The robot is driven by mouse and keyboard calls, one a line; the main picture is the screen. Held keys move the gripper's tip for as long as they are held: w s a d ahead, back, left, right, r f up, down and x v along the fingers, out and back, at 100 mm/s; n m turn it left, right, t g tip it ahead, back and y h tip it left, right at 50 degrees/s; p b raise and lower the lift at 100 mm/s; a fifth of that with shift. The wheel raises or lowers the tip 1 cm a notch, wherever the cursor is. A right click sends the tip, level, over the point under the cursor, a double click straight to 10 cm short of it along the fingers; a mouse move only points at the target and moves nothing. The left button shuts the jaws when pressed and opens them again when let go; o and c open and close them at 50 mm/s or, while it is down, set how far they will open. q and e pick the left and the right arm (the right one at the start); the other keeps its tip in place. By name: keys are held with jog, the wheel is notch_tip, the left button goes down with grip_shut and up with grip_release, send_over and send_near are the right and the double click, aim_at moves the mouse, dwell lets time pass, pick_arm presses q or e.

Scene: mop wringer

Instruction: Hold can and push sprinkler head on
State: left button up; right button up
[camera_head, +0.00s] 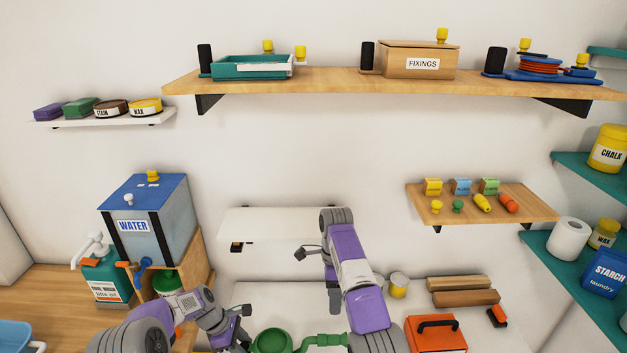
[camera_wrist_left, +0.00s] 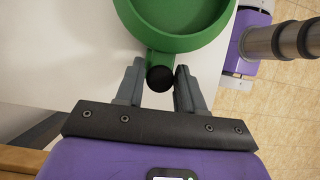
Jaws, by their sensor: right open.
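A green can (camera_head: 272,342) stands at the bottom of the head view, cut off by the edge, with a green pipe-like spout (camera_head: 325,340) running right from it. In the left wrist view the can's round open rim (camera_wrist_left: 140,30) is at the top, with a black-ended green stub (camera_wrist_left: 160,78) pointing at me. My left gripper (camera_wrist_left: 160,82) has one finger on each side of this stub; whether they press on it I cannot tell. My right gripper (camera_head: 305,252) is open in front of the low white shelf, above and apart from the can. I cannot make out a sprinkler head.
A white shelf (camera_head: 262,223) is behind my right gripper. A blue water tank (camera_head: 150,225) stands at left. At right of the bench are an orange toolbox (camera_head: 437,335), wooden blocks (camera_head: 465,298) and a small yellow-labelled tin (camera_head: 398,286). A teal shelf (camera_head: 575,262) borders the right.

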pick_arm(q)
jog(key=o, duration=0.4)
jog(key=shift+c, duration=0.2)
